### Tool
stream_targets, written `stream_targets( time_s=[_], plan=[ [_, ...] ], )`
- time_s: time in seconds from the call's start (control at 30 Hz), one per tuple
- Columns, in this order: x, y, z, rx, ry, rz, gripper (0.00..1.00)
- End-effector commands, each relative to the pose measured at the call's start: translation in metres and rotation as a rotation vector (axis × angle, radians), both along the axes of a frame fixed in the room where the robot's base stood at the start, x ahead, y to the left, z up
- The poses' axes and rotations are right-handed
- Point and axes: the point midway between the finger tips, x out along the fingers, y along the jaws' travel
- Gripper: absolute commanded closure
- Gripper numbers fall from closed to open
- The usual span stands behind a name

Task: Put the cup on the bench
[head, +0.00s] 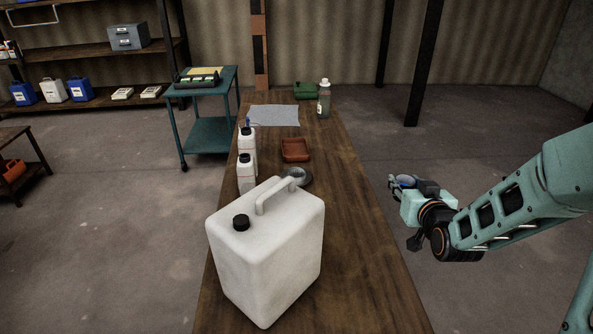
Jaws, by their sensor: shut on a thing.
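My gripper (400,184) is off the right side of the wooden bench (350,215), over the floor, with its fingers pointing away from me. It is shut on a small grey-blue thing (406,179), which I take to be the cup. Most of it is hidden behind the gripper body, so its shape and tilt cannot be told. It is clear of the bench.
A large white jerrycan (265,255) fills the bench's near end. Behind it are a grey round object (297,176), two white bottles (247,160), a red-brown tray (295,150), a grey cloth (274,116) and a green bottle (324,99). The bench's right strip is bare.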

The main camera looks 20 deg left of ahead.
Motion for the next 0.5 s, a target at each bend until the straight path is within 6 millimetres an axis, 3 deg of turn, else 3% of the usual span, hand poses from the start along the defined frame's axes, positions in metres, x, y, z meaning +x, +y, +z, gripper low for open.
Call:
stream_targets(
  time_s=[0.03, 0.3, 0.5],
  plan=[
    [0.002, 0.02, -0.026, 0.001, -0.001, 0.051, 0.9],
    [0.001, 0.109, -0.089, 0.0, 0.0, 0.3, 0.9],
    [-0.004, 0.155, -0.121, 0.0, -0.001, 0.433, 0.9]
  ],
)
